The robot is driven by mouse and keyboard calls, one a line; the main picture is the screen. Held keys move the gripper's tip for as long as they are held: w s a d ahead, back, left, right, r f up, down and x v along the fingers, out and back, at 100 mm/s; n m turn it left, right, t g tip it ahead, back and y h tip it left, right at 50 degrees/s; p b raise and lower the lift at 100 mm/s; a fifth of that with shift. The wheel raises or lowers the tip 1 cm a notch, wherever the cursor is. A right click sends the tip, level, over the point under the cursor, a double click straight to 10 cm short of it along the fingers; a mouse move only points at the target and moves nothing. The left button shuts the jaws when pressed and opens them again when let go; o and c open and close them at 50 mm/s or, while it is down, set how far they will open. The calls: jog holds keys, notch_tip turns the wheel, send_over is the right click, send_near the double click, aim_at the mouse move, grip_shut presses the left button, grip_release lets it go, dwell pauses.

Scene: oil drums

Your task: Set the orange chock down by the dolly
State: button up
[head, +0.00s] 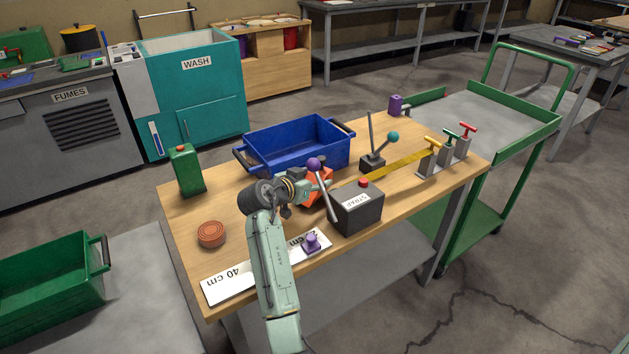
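An orange block (319,184), which looks like the chock, is at the middle of the wooden table, in front of the blue crate. My gripper (301,191) is at its left side, very close to it or touching. My gripper and a purple-knobbed lever cover part of the block. I cannot tell whether the fingers are closed on it or whether it rests on the table. Nothing in view is clearly a drum dolly; a green flat cart (497,104) with a push handle stands at the right.
On the table (188,271) are the blue crate (293,152), a green can (186,170), a reddish round disc (211,234), a grey box marked SNAP (358,211), a 40 cm strip (230,286) and several levers. Free tabletop lies at the left.

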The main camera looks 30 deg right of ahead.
jog(key=shift+f, duration=0.85)
jog(key=shift+f, duration=0.2)
jog(key=o, duration=1)
jog(key=shift+o, duration=0.2)
jog(key=shift+r, duration=0.1)
